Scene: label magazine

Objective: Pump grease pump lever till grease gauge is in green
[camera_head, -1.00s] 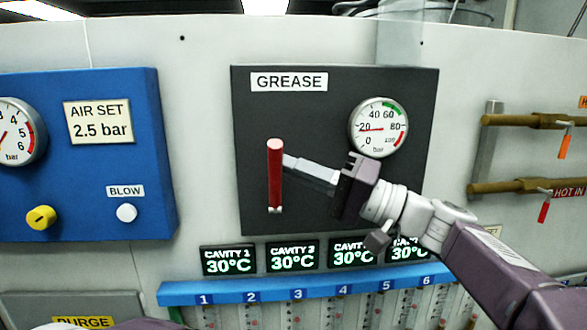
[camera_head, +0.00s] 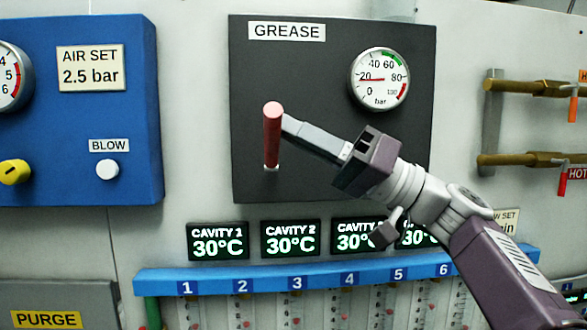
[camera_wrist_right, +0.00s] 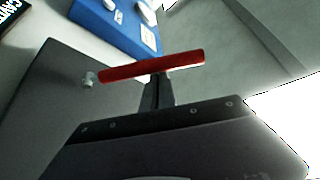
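The red grease pump lever (camera_head: 272,137) stands out from the dark grease panel (camera_head: 320,185), its top end leaning toward me. The round grease gauge (camera_head: 379,79) is at the panel's upper right. Its red needle points left, near 20, below the green band at the top right. My right gripper (camera_head: 287,127) reaches in from the right, its narrow fingers together and their tips at the lever's upper right side. In the right wrist view the lever (camera_wrist_right: 150,67) crosses the fingertips (camera_wrist_right: 158,92); contact looks likely, but the exact touching point is hidden. My left gripper is not in view.
A blue air panel (camera_head: 130,130) with a yellow knob (camera_head: 14,172) stands out at left. Cavity temperature displays (camera_head: 291,239) and a blue numbered rail (camera_head: 215,284) lie below. Brass pipes (camera_head: 530,88) with hanging tags are at right.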

